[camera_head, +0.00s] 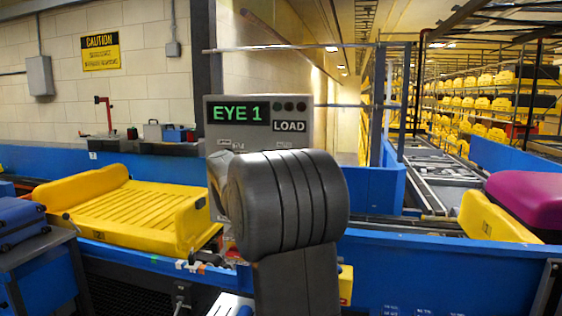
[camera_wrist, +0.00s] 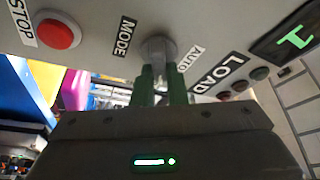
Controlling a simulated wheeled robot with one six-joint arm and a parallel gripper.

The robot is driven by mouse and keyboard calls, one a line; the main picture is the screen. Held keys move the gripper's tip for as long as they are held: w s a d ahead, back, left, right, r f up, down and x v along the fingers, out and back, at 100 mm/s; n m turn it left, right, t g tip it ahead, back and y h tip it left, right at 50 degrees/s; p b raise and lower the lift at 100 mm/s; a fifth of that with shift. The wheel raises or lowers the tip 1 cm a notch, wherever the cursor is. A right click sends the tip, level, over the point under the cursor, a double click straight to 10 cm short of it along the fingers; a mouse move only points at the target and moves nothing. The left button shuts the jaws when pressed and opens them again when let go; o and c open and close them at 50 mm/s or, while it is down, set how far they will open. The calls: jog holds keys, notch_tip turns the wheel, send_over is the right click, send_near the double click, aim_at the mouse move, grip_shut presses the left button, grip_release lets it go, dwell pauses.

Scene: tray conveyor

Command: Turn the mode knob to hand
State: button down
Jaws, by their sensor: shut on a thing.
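The grey control panel (camera_head: 300,140) stands upright at the middle of the head view, with a lit display (camera_head: 238,110) reading EYE 1. My own arm hides its lower part and my gripper there. In the wrist view, the mode knob (camera_wrist: 157,46) is pale grey, between the MODE label (camera_wrist: 124,37) and the AUTO label (camera_wrist: 190,58). My gripper (camera_wrist: 161,72) has its two green fingers shut on the knob. No HAND label shows. Which way the knob points cannot be told, as the fingers cover part of it.
A red button (camera_wrist: 60,34) by a STOP label and several dark buttons (camera_wrist: 240,86) by a LOAD label flank the knob. A yellow tray (camera_head: 110,215) lies on the conveyor at left. A magenta case (camera_head: 530,197) is at right, a blue suitcase (camera_head: 20,225) far left.

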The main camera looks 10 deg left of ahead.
jog(key=c, duration=1.4)
grip_release()
jog(key=shift+c, duration=0.2)
jog(key=b+v, duration=0.3)
jog(key=v, duration=1.1)
jog(key=shift+w+r, duration=0.1)
jog(key=p+x, duration=0.3)
jog(key=x, duration=1)
jog(key=shift+w+d, duration=0.25)
jog(key=shift+w, duration=0.1)
jog(key=shift+s+a, duration=0.1)
